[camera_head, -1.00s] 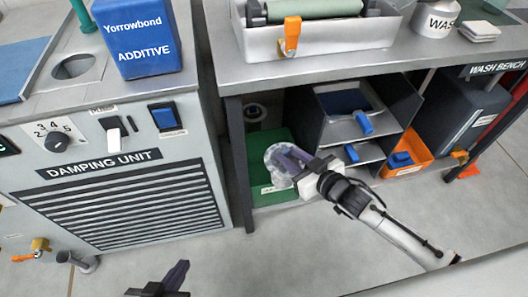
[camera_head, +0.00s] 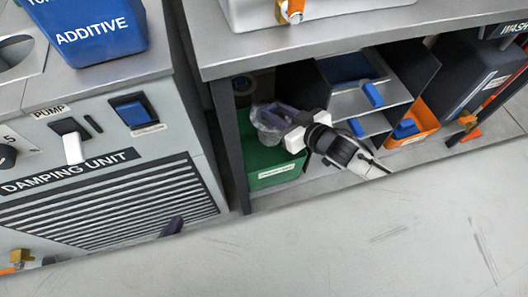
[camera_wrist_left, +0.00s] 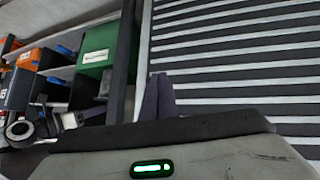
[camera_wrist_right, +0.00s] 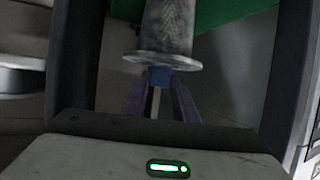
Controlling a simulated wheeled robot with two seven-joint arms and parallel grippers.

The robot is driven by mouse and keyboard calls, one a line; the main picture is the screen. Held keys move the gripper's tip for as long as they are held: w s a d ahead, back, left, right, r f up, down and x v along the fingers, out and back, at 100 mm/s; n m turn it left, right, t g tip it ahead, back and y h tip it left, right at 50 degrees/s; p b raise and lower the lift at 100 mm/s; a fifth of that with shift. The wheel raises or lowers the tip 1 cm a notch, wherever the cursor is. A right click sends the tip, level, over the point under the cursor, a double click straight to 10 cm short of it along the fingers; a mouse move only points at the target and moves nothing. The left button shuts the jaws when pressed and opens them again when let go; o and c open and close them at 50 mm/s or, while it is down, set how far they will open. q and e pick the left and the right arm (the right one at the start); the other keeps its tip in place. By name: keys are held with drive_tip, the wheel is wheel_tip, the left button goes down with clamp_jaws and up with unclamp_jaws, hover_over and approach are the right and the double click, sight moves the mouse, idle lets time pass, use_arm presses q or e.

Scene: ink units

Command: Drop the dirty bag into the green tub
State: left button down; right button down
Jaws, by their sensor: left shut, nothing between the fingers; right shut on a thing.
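The dirty bag (camera_head: 265,128) is a greyish, translucent bag. It hangs in my right gripper (camera_head: 280,117), whose purple fingers are shut on it. In the right wrist view the bag (camera_wrist_right: 168,28) looks grey and speckled, with a flared rim and a blue piece at the fingertips. The green tub (camera_head: 272,170) stands on the low shelf under the bench, and the bag appears over its top; its inside is hidden. The tub also shows in the left wrist view (camera_wrist_left: 97,42). My left gripper (camera_wrist_left: 158,97) is shut and empty before the damping unit's grille.
The bench top (camera_head: 330,35) overhangs the shelf, and a dark bench leg (camera_head: 230,150) stands left of the tub. A grey compartment unit (camera_head: 350,95) and an orange bin (camera_head: 415,128) are to the right. The floor in front is clear.

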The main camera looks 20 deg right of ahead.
use_arm(q)
drive_tip(key=shift+w+d+f+b, duration=0.25)
drive_tip(key=shift+d+f+b, duration=0.2)
drive_tip(key=shift+b, duration=0.2)
use_arm(e)
drive_tip(key=shift+f, duration=0.9)
use_arm(q)
drive_tip(key=shift+r, duration=0.1)
use_arm(e)
drive_tip(key=c, duration=1.3)
unclamp_jaws()
drive_tip(key=shift+c, duration=0.2)
use_arm(q)
drive_tip(key=p, duration=0.1)
drive_tip(key=a+r+p, duration=0.1)
drive_tip(key=p, duration=0.1)
drive_tip(key=shift+s+r, duration=0.2)
drive_tip(key=shift+r, duration=0.1)
use_arm(e)
drive_tip(key=v, duration=1)
drive_tip(key=shift+s, duration=0.15)
